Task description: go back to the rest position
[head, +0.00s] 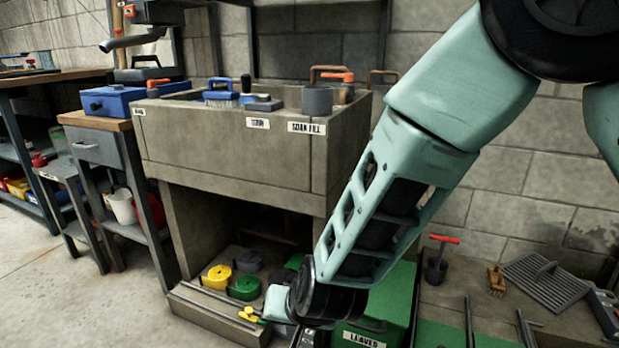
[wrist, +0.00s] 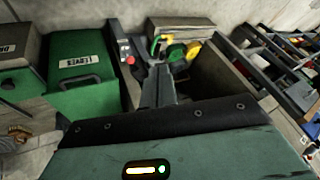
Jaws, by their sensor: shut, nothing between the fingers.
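My mint-green arm crosses the head view from the upper right down to the bottom centre, where the wrist hangs low in front of the concrete stand. My gripper (wrist: 158,82) shows in the wrist view, pointing away from the camera, with its fingers together and nothing between them. In the head view its fingertips cannot be made out near the lower edge. In the wrist view, a grey piece with a red button stands just left of the fingers, and yellow and green items lie beyond them.
A green bin marked LEAVES (head: 391,305) stands close to the right of my wrist; it also shows in the wrist view (wrist: 82,100). A concrete trough (head: 222,152) with labelled sections is behind. Yellow (head: 217,277) and green (head: 245,288) coils lie below it. Open floor is at left.

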